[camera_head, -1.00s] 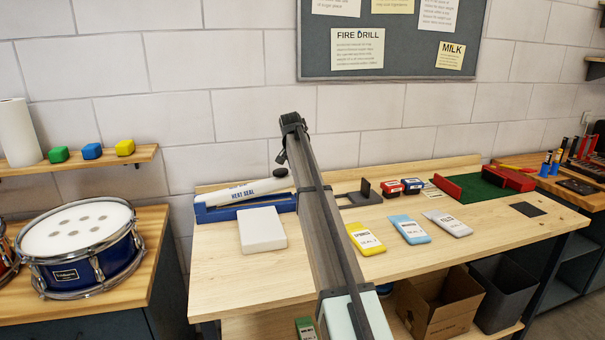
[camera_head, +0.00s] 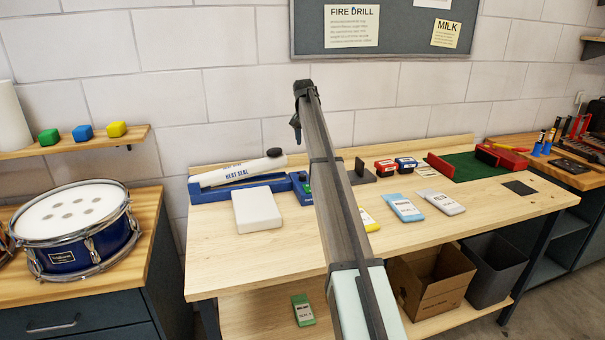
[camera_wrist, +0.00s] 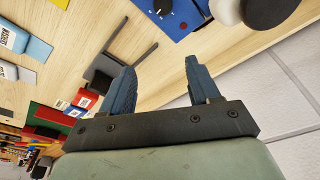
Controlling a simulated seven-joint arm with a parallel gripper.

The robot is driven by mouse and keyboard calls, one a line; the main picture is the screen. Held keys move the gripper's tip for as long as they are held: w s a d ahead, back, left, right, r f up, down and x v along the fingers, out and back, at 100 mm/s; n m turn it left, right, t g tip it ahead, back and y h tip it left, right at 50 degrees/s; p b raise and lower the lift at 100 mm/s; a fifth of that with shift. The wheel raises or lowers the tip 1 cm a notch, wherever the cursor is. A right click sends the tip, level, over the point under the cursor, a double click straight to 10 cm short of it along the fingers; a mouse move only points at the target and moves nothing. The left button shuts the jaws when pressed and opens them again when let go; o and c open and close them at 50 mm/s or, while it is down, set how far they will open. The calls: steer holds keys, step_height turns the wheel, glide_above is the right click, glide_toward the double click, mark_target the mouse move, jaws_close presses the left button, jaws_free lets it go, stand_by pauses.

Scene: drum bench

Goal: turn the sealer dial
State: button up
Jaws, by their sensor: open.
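The heat sealer has a blue base (camera_head: 240,191) and a raised white arm (camera_head: 235,172) lettered HEAT SEAL, with a black knob at its end. Its blue control box (camera_head: 302,188) is partly hidden behind my arm in the head view. In the wrist view the blue panel (camera_wrist: 192,14) shows at the top edge, with a dark round dial (camera_wrist: 162,6) cut by the frame and a small red spot. My gripper (camera_wrist: 160,72) is open and empty, its two blue-grey fingers apart, above the bench and away from the dial. In the head view it hangs near the wall, above the sealer's right end.
The black knob (camera_wrist: 268,10) of the sealer arm is near the panel in the wrist view. A white block (camera_head: 257,209) lies before the sealer. Packets, including a blue one (camera_head: 404,208), and a dark grey stand (camera_head: 361,172) are to the right. The bench front is mostly clear.

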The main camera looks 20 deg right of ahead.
mark_target(303, 175)
steer(key=f+n, duration=0.2)
steer(key=f, duration=0.2)
steer(key=a+f+n+g+y, duration=0.1)
steer(key=f+n, duration=0.2)
steer(key=f, duration=0.2)
steer(key=s+a+f+n, duration=0.1)
steer(key=f+n, duration=0.1)
steer(key=f, duration=0.2)
steer(key=shift+a+f+g, duration=0.1)
steer(key=shift+f+g, duration=0.2)
steer(key=shift+g, duration=0.1)
stand_by(0.3)
steer(key=c, duration=1)
steer(key=shift+m, duration=1.4)
steer(key=shift+c, duration=0.2)
